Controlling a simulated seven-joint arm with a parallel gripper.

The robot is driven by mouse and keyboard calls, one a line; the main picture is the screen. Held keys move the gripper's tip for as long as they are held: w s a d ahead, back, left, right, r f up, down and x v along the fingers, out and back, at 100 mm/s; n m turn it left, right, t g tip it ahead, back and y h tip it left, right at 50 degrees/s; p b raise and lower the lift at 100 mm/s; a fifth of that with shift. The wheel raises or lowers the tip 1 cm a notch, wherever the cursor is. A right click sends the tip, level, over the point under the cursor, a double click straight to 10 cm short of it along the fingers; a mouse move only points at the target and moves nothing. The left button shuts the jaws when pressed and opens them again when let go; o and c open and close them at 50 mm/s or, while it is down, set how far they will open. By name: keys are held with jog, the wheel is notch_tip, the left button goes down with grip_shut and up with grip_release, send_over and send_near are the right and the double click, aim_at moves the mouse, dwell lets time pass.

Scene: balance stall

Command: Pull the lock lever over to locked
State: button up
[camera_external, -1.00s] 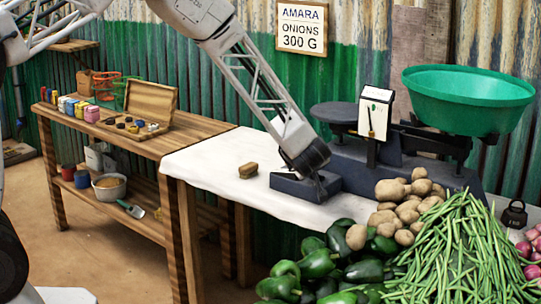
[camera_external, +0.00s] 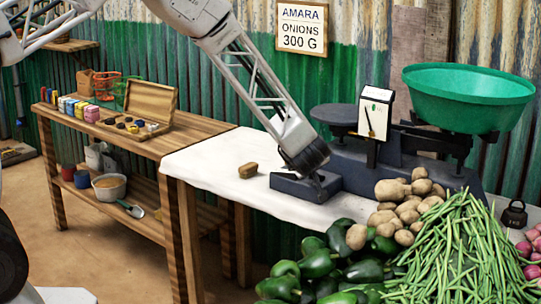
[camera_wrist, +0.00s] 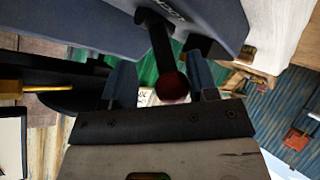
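The balance scale has a dark blue-grey base (camera_external: 300,187) with a lower front block on the white-topped table. In the wrist view, the lock lever (camera_wrist: 159,42) is a dark shaft ending in a dark red ball knob (camera_wrist: 172,88). Lettering, partly cut off, shows on the base beside it. My gripper (camera_wrist: 163,80) is open, with one finger on each side of the knob. The knob is nearer the right finger, with a clear gap to the left finger. In the outside view my gripper (camera_external: 317,177) is low over the front block, and the lever is mostly hidden.
The scale carries a green bowl (camera_external: 468,85), a flat grey plate (camera_external: 335,114) and a white dial (camera_external: 374,115). Potatoes (camera_external: 405,205), green peppers (camera_external: 330,262) and beans (camera_external: 455,250) are heaped in front. A brown block (camera_external: 248,171) lies left of the base.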

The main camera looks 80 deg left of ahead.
jog(key=v, duration=0.6)
jog(key=shift+d+r, duration=0.15)
jog(key=shift+r, duration=0.05)
dwell(0.5)
jog(key=shift+r, duration=0.1)
jog(key=s+d+r+m+h, duration=0.1)
jog(key=s+d+r+m, duration=0.25)
jog(key=d+r, duration=0.4)
jog(key=s+d+r+m+g+h, duration=0.1)
jog(key=s+d+r+m, duration=0.1)
jog(key=s+d+r, duration=0.45)
jog(key=s+d+r+m+h, duration=0.1)
jog(key=s+d+r+m, duration=0.15)
jog(key=d+r, duration=0.65)
jog(key=s+d+r+m+h, duration=0.2)
jog(key=s+d+m+h, duration=0.2)
jog(key=s+d+m, duration=0.3)
jog(key=s+d+r+m+h, duration=0.2)
jog(key=s+d+m+h, duration=0.2)
jog(key=s+d, duration=1.4)
jog(key=d+m, duration=0.2)
jog(key=m, duration=0.1)
jog(key=shift+s, duration=0.35)
jog(key=shift+r, duration=0.15)
